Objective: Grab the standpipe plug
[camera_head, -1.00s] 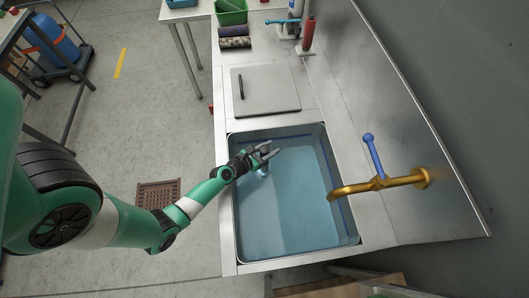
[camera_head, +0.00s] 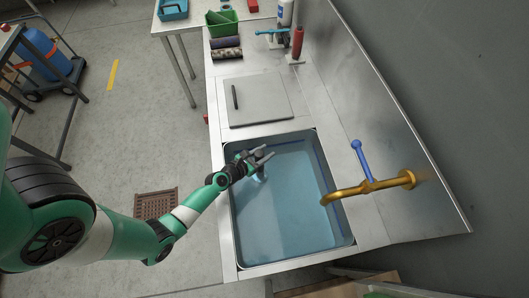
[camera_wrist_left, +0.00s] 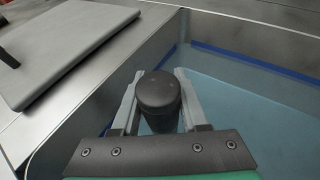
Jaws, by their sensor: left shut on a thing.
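The standpipe plug shows in the left wrist view as a dark round-topped cylinder (camera_wrist_left: 158,92) between the two grey fingers. My left gripper (camera_wrist_left: 160,100) is shut on it, with one finger on each side. In the head view my left gripper (camera_head: 260,156) is over the upper left part of the sink (camera_head: 236,255), which holds bluish water. My right gripper is in neither view.
A brass tap (camera_head: 345,192) with a blue lever (camera_head: 361,160) reaches over the sink's right side. A grey board (camera_head: 262,100) lies on the counter behind the sink. Rollers (camera_head: 226,48), a green bin (camera_head: 222,24) and a red-handled tool (camera_head: 297,42) stand farther back.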

